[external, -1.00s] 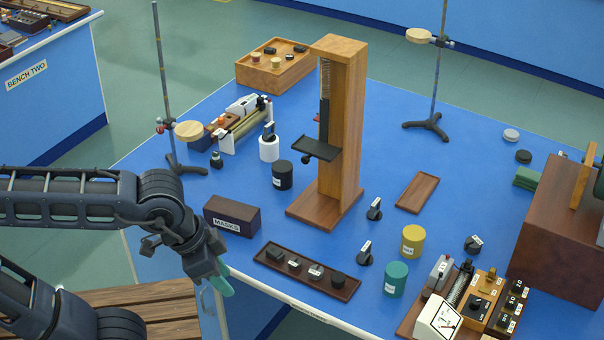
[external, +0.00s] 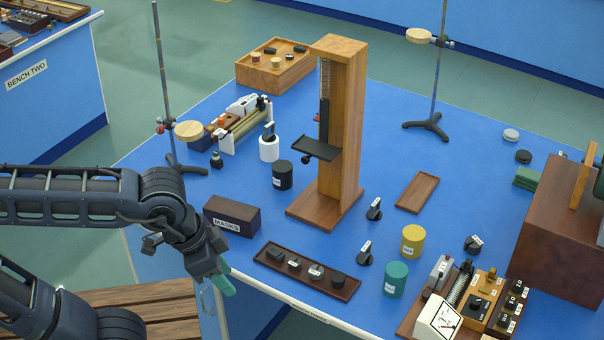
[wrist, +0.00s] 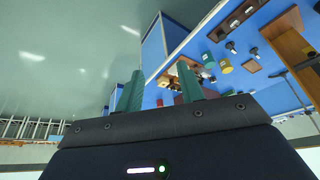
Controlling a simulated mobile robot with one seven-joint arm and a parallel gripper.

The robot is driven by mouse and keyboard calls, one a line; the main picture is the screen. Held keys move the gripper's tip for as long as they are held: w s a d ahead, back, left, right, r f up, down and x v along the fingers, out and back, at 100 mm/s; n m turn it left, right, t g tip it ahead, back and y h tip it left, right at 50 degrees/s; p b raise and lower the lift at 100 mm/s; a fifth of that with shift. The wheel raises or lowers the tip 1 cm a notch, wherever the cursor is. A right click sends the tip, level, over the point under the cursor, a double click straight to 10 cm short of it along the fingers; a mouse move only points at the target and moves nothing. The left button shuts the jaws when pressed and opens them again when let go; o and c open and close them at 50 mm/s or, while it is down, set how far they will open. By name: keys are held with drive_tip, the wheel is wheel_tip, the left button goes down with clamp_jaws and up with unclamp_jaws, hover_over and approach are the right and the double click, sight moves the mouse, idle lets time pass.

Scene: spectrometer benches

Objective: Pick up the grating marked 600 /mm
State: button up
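Several small black-based pieces with white labels stand on the blue bench in the external view: one at the centre (external: 374,209), one nearer the front (external: 366,253) and one to the right (external: 473,243). A similar one sits on a white cylinder (external: 269,149) at the back. Their markings are too small to read, so I cannot tell which is the 600 /mm grating. My gripper (external: 222,284) hangs off the bench's front left edge, away from all of them. In the wrist view its teal fingers (wrist: 160,88) are apart with nothing between them.
A dark tray (external: 305,272) of small parts and a MASKS box (external: 232,215) lie nearest my gripper. A tall wooden stand (external: 343,130) rises mid-bench. Yellow (external: 413,241) and green (external: 396,279) cylinders and a meter (external: 437,318) are at front right.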

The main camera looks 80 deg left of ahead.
drive_tip(key=w+a+r+n+g, duration=0.1)
drive_tip(key=w+a+r, duration=0.25)
drive_tip(key=w, duration=0.55)
drive_tip(key=w+a+r+n, duration=0.2)
drive_tip(key=w+a, duration=0.2)
drive_tip(key=w, duration=0.6)
drive_tip(key=w+a+f+n+g, duration=0.2)
drive_tip(key=w+a+f, duration=0.2)
drive_tip(key=w+a, duration=0.95)
drive_tip(key=n+g, duration=0.2)
drive_tip(key=n, duration=0.2)
hover_over(375, 202)
drive_tip(key=f, duration=2.8)
drive_tip(key=shift+w+d+f, duration=0.1)
drive_tip(key=shift+d+f, duration=0.1)
drive_tip(key=shift+f, duration=0.05)
drive_tip(key=shift+a+f, duration=0.2)
drive_tip(key=shift+f, duration=0.35)
wheel_tip(375, 202, down, 10)
drive_tip(key=shift+d+f, duration=0.1)
drive_tip(key=shift+f, duration=0.05)
clamp_jaws()
